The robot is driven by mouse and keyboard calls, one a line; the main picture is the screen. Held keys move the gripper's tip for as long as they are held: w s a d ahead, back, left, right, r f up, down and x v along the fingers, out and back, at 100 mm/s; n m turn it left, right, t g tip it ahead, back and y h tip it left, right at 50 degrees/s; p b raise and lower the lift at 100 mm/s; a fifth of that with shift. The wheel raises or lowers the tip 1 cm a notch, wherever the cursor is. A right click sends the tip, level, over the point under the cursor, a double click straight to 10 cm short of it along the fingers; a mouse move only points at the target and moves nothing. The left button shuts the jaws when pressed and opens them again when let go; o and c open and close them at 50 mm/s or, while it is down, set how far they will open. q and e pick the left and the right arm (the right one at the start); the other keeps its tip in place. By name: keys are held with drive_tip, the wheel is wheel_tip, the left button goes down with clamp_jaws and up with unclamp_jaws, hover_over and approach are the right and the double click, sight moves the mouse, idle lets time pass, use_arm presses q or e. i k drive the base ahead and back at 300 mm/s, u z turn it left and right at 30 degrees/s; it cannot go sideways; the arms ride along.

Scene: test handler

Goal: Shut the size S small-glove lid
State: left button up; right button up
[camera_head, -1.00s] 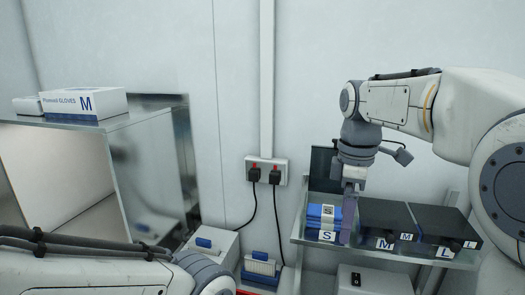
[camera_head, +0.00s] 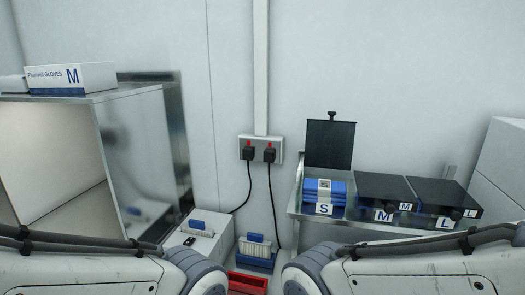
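The size S glove box (camera_head: 324,209) stands at the left end of a metal shelf at the right. Its dark lid (camera_head: 330,143) is open and stands upright behind the box, with a small knob at its top edge. Blue glove packs (camera_head: 325,189) show inside the box. Both of my arms come in low at the bottom of the view, the left from the left and the right from the right. Neither gripper shows in the view, and nothing of mine is at the box or the lid.
The M box (camera_head: 391,188) and the L box (camera_head: 442,193) stand right of the S box with lids shut. A metal cabinet (camera_head: 150,150) carries a white glove carton (camera_head: 72,78) at the left.

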sight(329, 143)
drive_tip(key=z, duration=1.45)
drive_tip(key=k, duration=0.35)
drive_tip(key=u, duration=0.9)
